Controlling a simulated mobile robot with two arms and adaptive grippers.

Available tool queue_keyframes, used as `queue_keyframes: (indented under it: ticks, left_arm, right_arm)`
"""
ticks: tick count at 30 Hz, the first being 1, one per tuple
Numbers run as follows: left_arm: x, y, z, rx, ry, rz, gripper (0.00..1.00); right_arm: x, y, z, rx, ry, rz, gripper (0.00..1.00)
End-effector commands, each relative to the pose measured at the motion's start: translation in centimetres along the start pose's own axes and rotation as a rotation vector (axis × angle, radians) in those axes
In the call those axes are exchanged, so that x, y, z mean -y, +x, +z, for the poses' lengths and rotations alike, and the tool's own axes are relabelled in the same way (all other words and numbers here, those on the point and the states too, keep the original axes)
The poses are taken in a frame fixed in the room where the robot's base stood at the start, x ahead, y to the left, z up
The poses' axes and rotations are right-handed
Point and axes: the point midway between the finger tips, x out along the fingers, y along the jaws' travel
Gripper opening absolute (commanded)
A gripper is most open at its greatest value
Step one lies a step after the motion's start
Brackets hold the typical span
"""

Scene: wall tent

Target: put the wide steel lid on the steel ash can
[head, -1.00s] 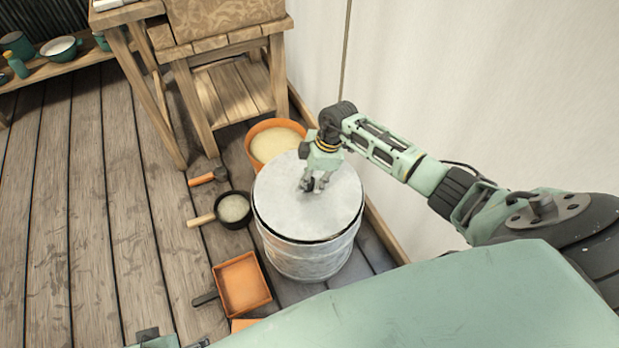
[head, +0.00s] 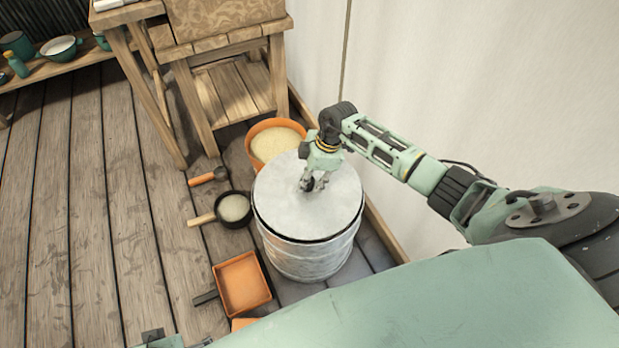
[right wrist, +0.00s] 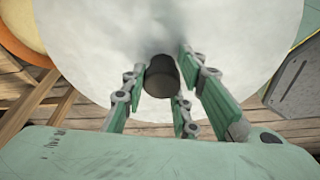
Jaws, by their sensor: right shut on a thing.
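The wide steel lid (head: 285,203) is a pale grey disc lying across the top of the steel ash can (head: 308,260). A thin dark line runs under the lid's front rim. I cannot tell whether the lid is fully seated. My right gripper (head: 312,183) is above the middle of the lid, shut on its dark knob. In the right wrist view the fingers stand on both sides of the knob (right wrist: 162,77), with the lid (right wrist: 95,50) filling the background. My left gripper is not clearly in view.
An orange tub (head: 271,143) stands behind the can. A dark pan (head: 234,208), an orange-handled tool (head: 208,177) and an orange square pan (head: 241,284) lie to the left. A wooden stand (head: 230,95) is behind. The tent wall (head: 480,90) is close on the right. Plank floor is clear further left.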

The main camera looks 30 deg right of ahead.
Motion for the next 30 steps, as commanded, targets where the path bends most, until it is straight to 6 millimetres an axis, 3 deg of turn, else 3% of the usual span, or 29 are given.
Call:
queue_keyframes:
  ticks: [14, 30]
  left_arm:
    - [0.0, -0.2, -0.2, -0.005, -0.001, 0.000, 1.00]
    - [0.1, 0.8, 0.2, 0.004, -0.001, -0.001, 1.00]
  right_arm:
    - [-0.1, -0.1, -0.1, -0.003, -0.001, 0.003, 0.00]
    - [-0.1, 0.3, 0.0, -0.001, -0.003, 0.003, 0.00]
